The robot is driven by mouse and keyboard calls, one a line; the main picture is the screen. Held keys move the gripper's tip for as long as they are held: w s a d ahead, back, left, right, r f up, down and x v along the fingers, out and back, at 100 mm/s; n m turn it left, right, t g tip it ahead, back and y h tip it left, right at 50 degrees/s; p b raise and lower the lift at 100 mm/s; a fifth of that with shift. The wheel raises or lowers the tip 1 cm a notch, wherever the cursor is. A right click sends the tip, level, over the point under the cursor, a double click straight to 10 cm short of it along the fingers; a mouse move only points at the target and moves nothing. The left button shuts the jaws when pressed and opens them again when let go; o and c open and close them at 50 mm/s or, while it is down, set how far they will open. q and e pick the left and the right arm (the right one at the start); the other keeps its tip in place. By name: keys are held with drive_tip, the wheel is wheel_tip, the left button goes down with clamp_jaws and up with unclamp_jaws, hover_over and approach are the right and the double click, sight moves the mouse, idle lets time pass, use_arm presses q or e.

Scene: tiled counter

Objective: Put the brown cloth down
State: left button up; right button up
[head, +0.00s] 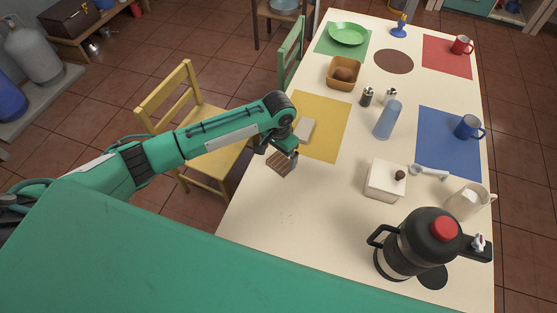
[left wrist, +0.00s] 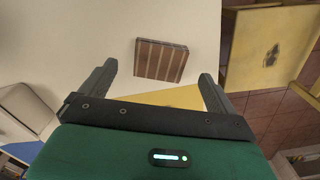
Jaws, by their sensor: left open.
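The brown cloth (head: 281,164) is a small square with darker stripes, by the near-left part of the cream table, just below the yellow mat. It also shows in the left wrist view (left wrist: 161,60), beyond and between the fingertips, with cream tabletop around it. My left gripper (head: 291,160) is right beside the cloth in the head view and partly overlaps it. In the left wrist view the two fingers (left wrist: 158,71) stand wide apart with nothing between them. Whether the cloth lies fully flat on the table is hard to tell. My right gripper is not in view.
The yellow mat (head: 330,137) lies just behind the gripper. A white box (head: 384,182), a blue bottle (head: 388,121) and a black-and-grey jug (head: 424,247) stand to the right. A yellow chair (head: 207,122) is left of the table.

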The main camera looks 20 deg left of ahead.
sight(278, 164)
use_arm(q)
wheel_tip(278, 164, up, 7)
idle(0.3)
idle(0.5)
